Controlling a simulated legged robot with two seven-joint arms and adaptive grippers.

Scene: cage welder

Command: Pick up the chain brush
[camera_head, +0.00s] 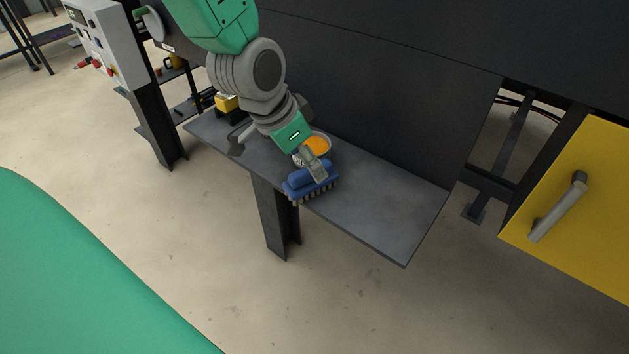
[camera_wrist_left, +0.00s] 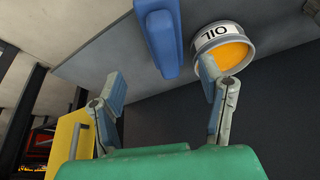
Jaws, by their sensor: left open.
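My left gripper (camera_head: 316,166) comes from above, with a finger overlapping the brush in the head view. In the wrist view my left gripper (camera_wrist_left: 162,82) is open, with nothing between its fingertips. Whether a finger touches the brush I cannot tell. My right gripper is not in view.
A round can of orange contents (camera_head: 318,146), marked OIL in the wrist view (camera_wrist_left: 224,45), stands close behind the brush. A yellow object (camera_head: 227,103) sits at the shelf's left end. A dark panel rises behind. The shelf's right part is clear.

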